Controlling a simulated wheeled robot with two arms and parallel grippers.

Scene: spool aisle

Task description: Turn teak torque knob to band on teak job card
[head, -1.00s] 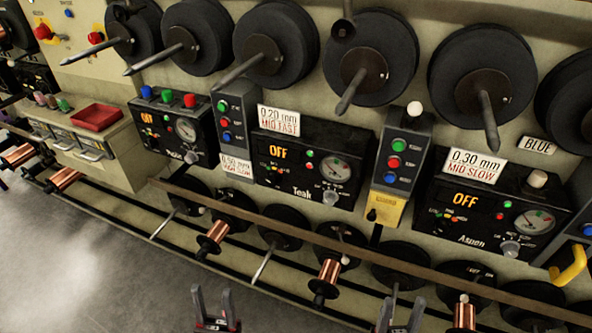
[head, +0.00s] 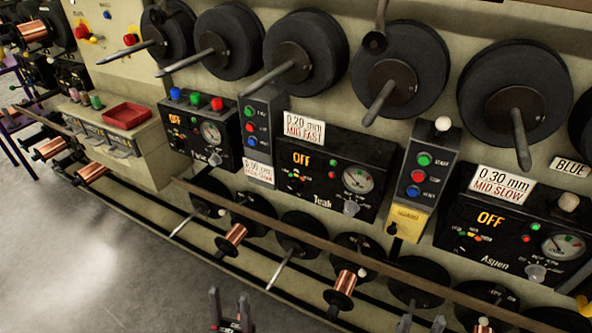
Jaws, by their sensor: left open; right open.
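The Teak control box (head: 325,172) is black, with an OFF display, a round gauge and a pale knob (head: 351,208) at its lower right. The knob's exact setting is too small to read. The teak job card (head: 304,128) stands on top of the box and reads "0.20 mm MID FAST". My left gripper (head: 229,306) is open and empty at the bottom edge, below and left of the knob. My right gripper (head: 420,324) is open at the bottom edge, mostly cut off, below and right of the knob. Both are apart from the box.
A rail (head: 330,248) runs across below the boxes, with copper spools (head: 342,290) on spindles under it. Large black reels (head: 400,75) with protruding spindles hang above. The Aspen box (head: 510,235) is right, another box (head: 200,135) left. A red tray (head: 126,115) sits at left.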

